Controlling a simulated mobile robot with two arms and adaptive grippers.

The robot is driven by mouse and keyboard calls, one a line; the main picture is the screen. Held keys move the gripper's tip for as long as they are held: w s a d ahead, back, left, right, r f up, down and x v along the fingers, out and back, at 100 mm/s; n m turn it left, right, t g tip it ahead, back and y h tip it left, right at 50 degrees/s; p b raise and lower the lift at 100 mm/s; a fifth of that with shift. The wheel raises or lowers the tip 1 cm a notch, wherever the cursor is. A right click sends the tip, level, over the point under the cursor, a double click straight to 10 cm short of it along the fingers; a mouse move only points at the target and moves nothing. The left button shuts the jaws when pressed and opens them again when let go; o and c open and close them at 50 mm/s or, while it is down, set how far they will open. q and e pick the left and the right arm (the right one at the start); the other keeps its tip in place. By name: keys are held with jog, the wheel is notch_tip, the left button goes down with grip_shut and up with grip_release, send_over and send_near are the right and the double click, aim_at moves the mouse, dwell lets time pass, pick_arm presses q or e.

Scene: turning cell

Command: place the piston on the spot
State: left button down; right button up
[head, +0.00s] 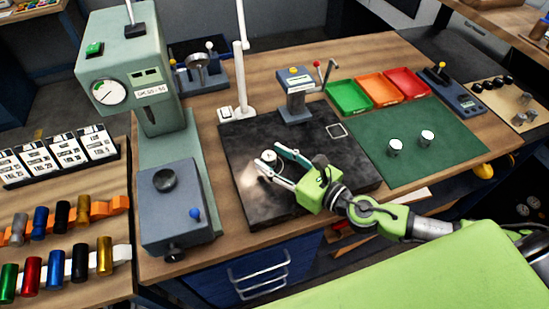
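A small grey piston (268,156) is on or just above the dark plate, between the fingertips of my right gripper (271,158). The gripper's fingers are spread to either side of it; I cannot tell whether they press on it. A white square outline (336,130) marks a spot on the right part of the dark plate and is empty. Two more pistons stand upright on the green mat, a left one (395,147) and a right one (427,138). My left gripper is not in view.
The dark plate (245,140) carries a blue-grey gauge stand (296,100) at its back edge. Green (348,97), orange (379,91) and red (408,84) trays lie behind the green mat (425,170). A tall green-grey machine (125,60) stands at left. A white lamp post (241,75) rises behind the plate.

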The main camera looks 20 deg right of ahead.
jog(key=shift+r, duration=0.25)
jog(key=shift+s+d+f, duration=0.15)
jog(key=shift+s+f, duration=0.05)
jog(key=shift+s, duration=0.05)
jog(key=b+v, duration=0.4)
jog(key=v, duration=0.5)
jog(key=shift+s, duration=0.1)
jog(key=shift+b+v, duration=0.3)
jog(key=shift+v, duration=0.45)
jog(key=shift+s+d+r, duration=0.2)
jog(key=shift+s+r, duration=0.05)
jog(key=shift+s, duration=0.05)
